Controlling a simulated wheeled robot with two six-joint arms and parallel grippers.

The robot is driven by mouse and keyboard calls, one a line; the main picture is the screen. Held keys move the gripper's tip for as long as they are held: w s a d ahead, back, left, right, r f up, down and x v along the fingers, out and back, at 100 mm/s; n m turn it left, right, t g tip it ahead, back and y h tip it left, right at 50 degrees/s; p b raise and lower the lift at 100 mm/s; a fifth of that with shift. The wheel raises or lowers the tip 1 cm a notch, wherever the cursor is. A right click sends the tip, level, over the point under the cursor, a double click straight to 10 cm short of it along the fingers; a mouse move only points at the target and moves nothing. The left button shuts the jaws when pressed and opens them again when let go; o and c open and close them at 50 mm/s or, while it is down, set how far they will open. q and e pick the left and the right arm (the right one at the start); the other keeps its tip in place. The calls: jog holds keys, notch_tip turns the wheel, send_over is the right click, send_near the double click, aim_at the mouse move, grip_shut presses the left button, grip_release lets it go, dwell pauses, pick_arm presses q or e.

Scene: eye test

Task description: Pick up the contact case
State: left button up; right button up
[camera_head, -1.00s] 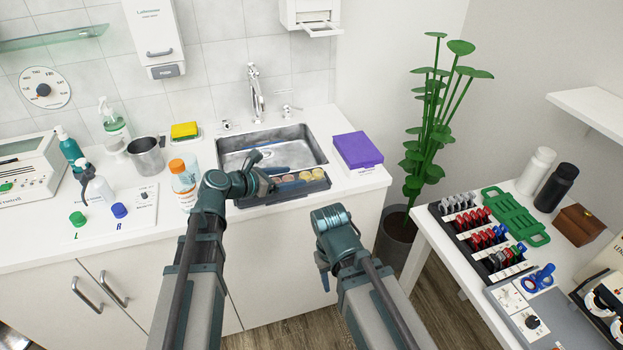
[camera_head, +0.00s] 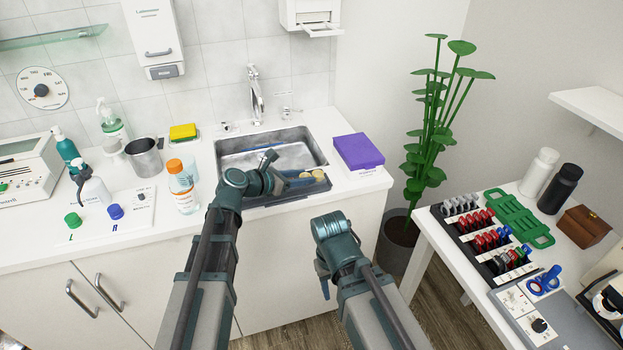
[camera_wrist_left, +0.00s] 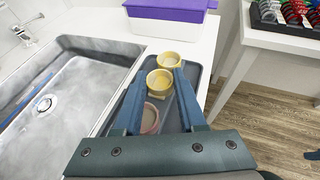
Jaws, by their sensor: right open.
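A dark tray (camera_wrist_left: 192,88) at the sink's front edge holds two yellow round cups, a far one (camera_wrist_left: 172,60) and a nearer one (camera_wrist_left: 160,80), plus a pink-rimmed cup (camera_wrist_left: 149,118). Which of these form the contact case I cannot tell for sure. The yellow cups also show in the head view (camera_head: 312,174). My left gripper (camera_head: 283,172) is open over the tray; in the left wrist view its fingers (camera_wrist_left: 161,76) lie either side of the nearer yellow cup. Contact is unclear. My right gripper (camera_head: 322,282) is open, low in front of the cabinet, its fingers partly hidden.
The sink (camera_head: 240,150) lies behind the tray, and a purple-lidded box (camera_head: 358,151) stands to its right. An orange-capped bottle (camera_head: 182,190) stands left of my left gripper. Green (camera_head: 73,220) and blue (camera_head: 115,211) caps sit on a mat marked L and R.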

pick_arm(q)
grip_shut()
jog(key=shift+r, duration=0.2)
pick_arm(e)
jog(key=shift+r, duration=0.25)
